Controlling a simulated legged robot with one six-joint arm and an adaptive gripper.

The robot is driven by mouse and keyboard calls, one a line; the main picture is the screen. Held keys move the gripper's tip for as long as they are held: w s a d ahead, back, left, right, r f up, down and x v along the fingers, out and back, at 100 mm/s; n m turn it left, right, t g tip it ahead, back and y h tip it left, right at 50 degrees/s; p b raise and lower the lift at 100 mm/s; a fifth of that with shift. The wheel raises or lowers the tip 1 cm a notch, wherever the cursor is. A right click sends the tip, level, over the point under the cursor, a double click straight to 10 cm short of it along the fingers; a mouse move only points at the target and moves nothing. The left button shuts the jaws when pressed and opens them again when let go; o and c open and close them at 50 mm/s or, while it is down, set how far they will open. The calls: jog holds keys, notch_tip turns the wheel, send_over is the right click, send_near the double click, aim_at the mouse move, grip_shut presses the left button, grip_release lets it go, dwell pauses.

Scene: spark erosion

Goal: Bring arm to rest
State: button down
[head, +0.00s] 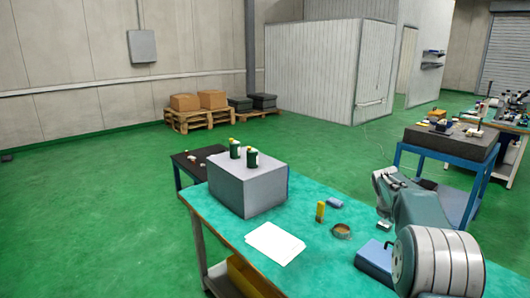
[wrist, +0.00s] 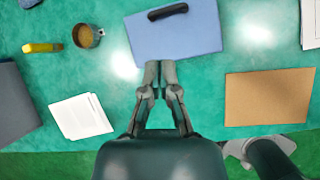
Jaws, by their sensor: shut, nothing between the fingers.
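My gripper (wrist: 160,68) shows in the wrist view, its two fingers drawn together at the tips with nothing between them. It is above the green table top (wrist: 115,100), and its tips overlap the near edge of a blue case (wrist: 190,35) with a black handle. In the head view my arm (head: 410,212) is folded at the right, over the right part of the same table. The blue case also shows there (head: 374,260), partly hidden by the arm.
A grey box (head: 245,192) with two green bottles on top, white paper (head: 274,243), a yellow bottle (head: 320,211) and a cup (head: 341,231) stand on the table. A brown board (wrist: 268,97) lies right of my gripper. A blue-framed stand (head: 448,144) is behind my arm.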

jog(key=s+a+r+m+t+y, duration=0.1)
jog(key=s+a+r+m, duration=0.5)
jog(key=s+a, duration=0.35)
jog(key=s+a+r+m+y, duration=0.1)
jog(key=s+a+r+m, duration=0.5)
jog(key=s+a, duration=0.3)
jog(key=s+a+f+m+y, duration=0.1)
jog(key=s+a+f+m, duration=0.1)
jog(key=s, duration=0.6)
jog(key=s+a+f+m+y, duration=0.1)
jog(key=s+a+f+m, duration=0.1)
jog(key=s+m, duration=0.3)
jog(key=s+a+f+m+y, duration=0.1)
jog(key=s+a+m, duration=0.3)
jog(key=s, duration=0.6)
jog(key=shift+s+f, duration=0.3)
jog(key=shift+f, duration=0.35)
